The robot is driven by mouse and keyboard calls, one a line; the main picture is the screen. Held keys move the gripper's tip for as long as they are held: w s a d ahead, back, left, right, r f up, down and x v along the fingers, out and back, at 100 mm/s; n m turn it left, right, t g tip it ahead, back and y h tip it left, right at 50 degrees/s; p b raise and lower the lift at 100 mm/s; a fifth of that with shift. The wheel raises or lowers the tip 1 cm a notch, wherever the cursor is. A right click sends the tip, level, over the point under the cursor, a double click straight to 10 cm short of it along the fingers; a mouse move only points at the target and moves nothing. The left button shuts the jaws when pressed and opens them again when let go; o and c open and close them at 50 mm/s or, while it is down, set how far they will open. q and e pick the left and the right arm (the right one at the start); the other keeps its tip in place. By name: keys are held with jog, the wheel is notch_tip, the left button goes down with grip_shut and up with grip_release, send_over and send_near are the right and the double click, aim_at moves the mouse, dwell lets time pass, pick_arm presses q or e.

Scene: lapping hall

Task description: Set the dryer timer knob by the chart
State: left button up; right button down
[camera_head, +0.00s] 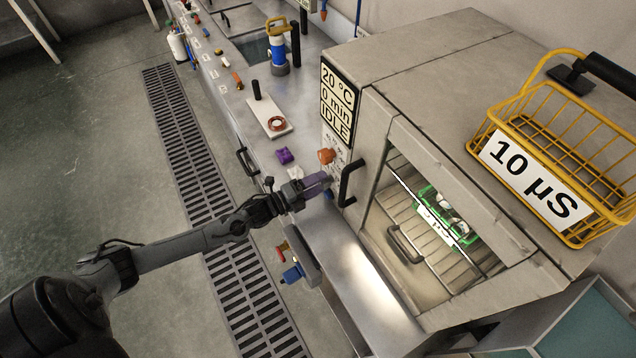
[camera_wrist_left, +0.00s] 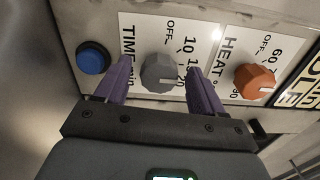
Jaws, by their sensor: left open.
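The dryer (camera_head: 440,55) is a large grey cabinet. Its display (camera_head: 338,103) reads 20 °C, 0 min, IDLE. In the left wrist view the grey timer knob (camera_wrist_left: 159,73) sits on a white panel marked TIME, with OFF and numbers partly hidden. Which mark it points to is unclear. My left gripper (camera_head: 324,181) is at the panel. In the left wrist view its purple fingers (camera_wrist_left: 158,84) stand open on either side of the knob; I cannot tell whether they touch it. The orange heat knob (camera_wrist_left: 254,82) is to the right and a blue button (camera_wrist_left: 93,58) to the left. I see no chart.
A black door handle (camera_head: 349,184) stands close right of my left gripper. A green carrier (camera_head: 446,216) with a white tag is inside the dryer. A yellow basket (camera_head: 560,150) labelled 10 µS is on top. The bench holds a purple block (camera_head: 285,156) and a white board (camera_head: 268,118).

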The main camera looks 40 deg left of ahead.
pick_arm(q)
jog(key=v, duration=1)
jog(key=shift+s, duration=0.15)
